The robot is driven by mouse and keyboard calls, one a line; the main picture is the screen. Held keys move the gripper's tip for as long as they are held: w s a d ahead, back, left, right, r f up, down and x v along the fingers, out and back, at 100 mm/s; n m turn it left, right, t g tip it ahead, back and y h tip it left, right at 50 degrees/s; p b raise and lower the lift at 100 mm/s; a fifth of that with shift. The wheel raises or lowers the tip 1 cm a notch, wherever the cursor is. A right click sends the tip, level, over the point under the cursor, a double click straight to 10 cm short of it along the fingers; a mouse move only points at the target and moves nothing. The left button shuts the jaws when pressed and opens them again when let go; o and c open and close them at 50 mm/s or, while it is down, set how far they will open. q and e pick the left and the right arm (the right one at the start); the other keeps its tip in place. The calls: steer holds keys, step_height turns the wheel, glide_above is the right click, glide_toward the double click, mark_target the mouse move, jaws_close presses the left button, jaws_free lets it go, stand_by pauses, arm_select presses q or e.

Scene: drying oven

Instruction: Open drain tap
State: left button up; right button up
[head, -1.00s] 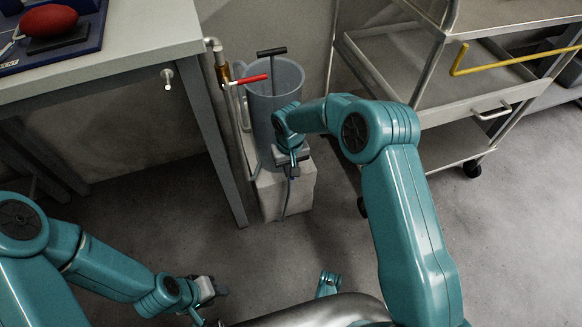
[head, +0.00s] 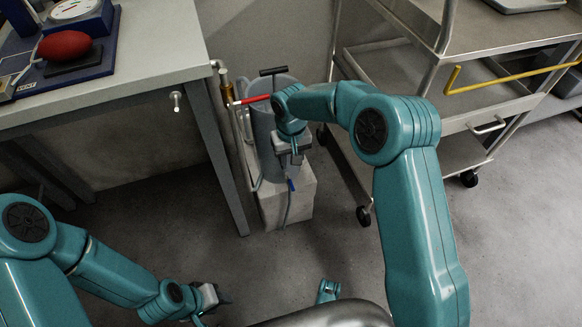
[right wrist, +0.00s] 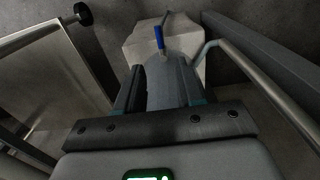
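A grey cylindrical vessel (head: 262,140) stands on a pale block (head: 297,205) beside the table leg. A small blue-handled tap (head: 291,185) shows low at the vessel's front, above a thin grey hose; in the right wrist view the blue handle (right wrist: 159,38) lies beyond the fingertips. My right gripper (head: 291,158) is just above the blue handle and apart from it. In the right wrist view its two dark fingers (right wrist: 162,78) are apart, with the vessel visible between them. My left gripper (head: 218,296) is low, near the floor side of the picture; its fingers are too small to read.
A red lever (head: 252,99) sits on a pipe beside the vessel. A table (head: 130,65) stands left and a steel trolley (head: 440,105) with a yellow bar (head: 510,80) right. Bare floor (head: 270,265) lies in front of the block.

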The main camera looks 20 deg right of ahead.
step_height(320, 180, up, 6)
steer(key=shift+f+p, duration=0.2)
steer(key=shift+p, duration=0.4)
steer(key=s+a+f+y, duration=0.2)
steer(key=s+f, duration=0.6)
steer(key=s, duration=0.1)
steer(key=s+a+f+y, duration=0.2)
steer(key=s+f, duration=0.7)
steer(key=s+m, duration=0.2)
steer(key=s, duration=0.7)
step_height(320, 180, up, 25)
steer(key=s+p, duration=0.1)
steer(key=p, duration=2.5)
steer(key=shift+d+r, duration=0.2)
steer(key=shift+d+t, duration=0.1)
steer(key=shift+t, duration=0.2)
